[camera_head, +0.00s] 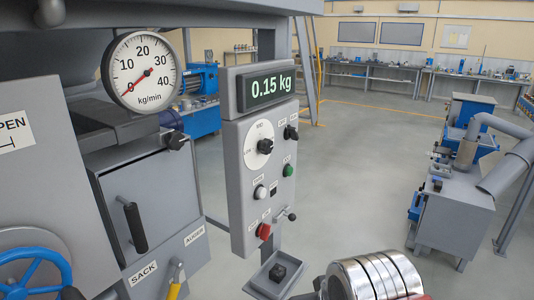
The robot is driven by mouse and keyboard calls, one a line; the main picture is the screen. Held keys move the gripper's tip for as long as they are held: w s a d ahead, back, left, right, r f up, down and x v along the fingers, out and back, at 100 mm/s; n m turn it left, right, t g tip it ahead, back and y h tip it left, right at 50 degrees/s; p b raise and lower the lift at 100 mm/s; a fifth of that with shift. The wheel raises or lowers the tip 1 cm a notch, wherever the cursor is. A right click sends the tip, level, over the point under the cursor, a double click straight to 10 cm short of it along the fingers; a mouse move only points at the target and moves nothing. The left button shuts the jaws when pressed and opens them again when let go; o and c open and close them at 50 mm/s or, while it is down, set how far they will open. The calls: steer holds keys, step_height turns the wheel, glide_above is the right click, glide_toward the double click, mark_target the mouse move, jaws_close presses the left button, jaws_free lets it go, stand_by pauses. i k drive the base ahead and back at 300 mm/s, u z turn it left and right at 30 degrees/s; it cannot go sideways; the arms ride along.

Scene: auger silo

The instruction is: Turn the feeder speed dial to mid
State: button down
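The grey control panel (240,200) stands in the middle of the view. A round white dial (252,158) with a black knob (265,146) is at its upper left, with small labels around it. It looks like the feeder speed dial, but the labels are too small to read surely and the knob's pointer setting cannot be told. A banded metal cylinder with red at its edges, part of my arm, shows at the bottom, right of and below the panel and apart from the dial. My gripper's fingers are not in view.
The panel also carries a second black knob (290,133), green button (288,170), white button (260,192), red switch (264,231) and display (271,87) reading 0.15 kg. A gauge (143,70), blue handwheel (35,272) and yellow-handled lever (175,283) are left.

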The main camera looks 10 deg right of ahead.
mark_target(266, 146)
steer(key=z, duration=0.05)
steer(key=k, duration=0.65)
steer(key=u, duration=0.5)
steer(key=i, duration=1.1)
steer(key=u, duration=0.4)
